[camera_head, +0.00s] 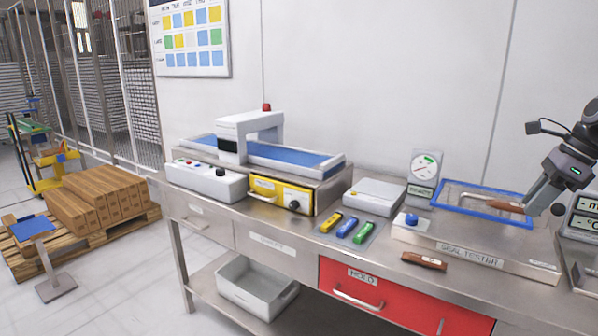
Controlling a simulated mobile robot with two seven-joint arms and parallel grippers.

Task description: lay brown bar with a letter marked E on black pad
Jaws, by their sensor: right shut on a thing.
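A brown bar (423,261) lies on the bench near its front edge, before the seal tester. A pale mark shows on it, too small to read as a letter. My right gripper (530,208) is at the right, above the blue-rimmed tray area. It is shut on a brown-handled tool (507,206) with a thin bent metal rod pointing left. The gripper hides part of the handle. My left gripper is out of view.
The seal tester (475,251) has a blue knob (411,219). The blue-rimmed tray (447,183) is behind it. A dial gauge (425,167), a white box (374,196) and a conveyor machine (270,172) stand further left. Bare bench (385,246) lies between mat and brown bar.

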